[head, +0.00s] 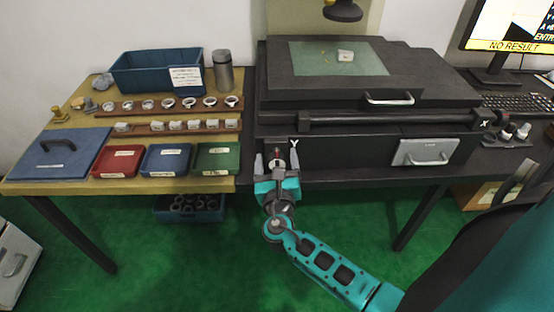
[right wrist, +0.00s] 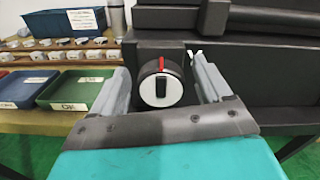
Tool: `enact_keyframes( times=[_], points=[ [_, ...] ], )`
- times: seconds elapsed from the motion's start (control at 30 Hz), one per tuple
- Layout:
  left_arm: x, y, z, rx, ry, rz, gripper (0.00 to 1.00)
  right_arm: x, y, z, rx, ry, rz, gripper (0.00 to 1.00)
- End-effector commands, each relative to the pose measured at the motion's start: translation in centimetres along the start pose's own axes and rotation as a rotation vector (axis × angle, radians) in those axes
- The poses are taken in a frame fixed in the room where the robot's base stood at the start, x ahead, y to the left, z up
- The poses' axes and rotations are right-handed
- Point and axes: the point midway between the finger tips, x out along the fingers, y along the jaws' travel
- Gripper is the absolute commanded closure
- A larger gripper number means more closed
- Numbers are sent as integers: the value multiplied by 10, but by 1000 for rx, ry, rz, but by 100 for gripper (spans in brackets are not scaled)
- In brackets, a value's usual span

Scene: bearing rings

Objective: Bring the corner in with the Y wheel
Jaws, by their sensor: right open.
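The Y wheel (right wrist: 160,88) is a black knob with a white face, a dark grip bar and a red mark at its top. It sits on the front of the black measuring machine (head: 350,150), below a white Y label (head: 294,142). My right gripper (head: 279,160) is open at the wheel. In the right wrist view its two grey fingers (right wrist: 162,85) stand either side of the wheel with gaps visible. In the head view the gripper mostly hides the wheel. A small pale part (head: 345,56) lies on the glass stage (head: 310,62). My left gripper is out of view.
The monitor (head: 510,35) reads NO RESULT. An X label (head: 486,123) marks the machine's right end. Red (head: 117,162), blue (head: 166,160) and green (head: 217,158) trays, wooden racks of rings (head: 165,106) and a blue bin (head: 140,75) stand on the left table.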

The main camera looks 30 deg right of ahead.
Motion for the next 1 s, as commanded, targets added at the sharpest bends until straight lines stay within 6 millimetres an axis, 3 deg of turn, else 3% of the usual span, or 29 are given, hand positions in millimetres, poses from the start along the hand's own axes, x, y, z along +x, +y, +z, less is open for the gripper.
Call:
enact_keyframes(
  times=[0.07, 0.57, 0.77, 1.0],
  points=[
    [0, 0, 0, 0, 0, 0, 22, 0, 0, 0, 0, 0, 0, 25],
    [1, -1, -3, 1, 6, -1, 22, 0, 0, 0, 0, 0, 0, 73],
    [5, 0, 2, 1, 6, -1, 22, 0, 0, -2, 70, -2, 0, 74],
    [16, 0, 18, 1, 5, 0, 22, 1, -2, -3, 370, -4, -1, 74]
  ],
)
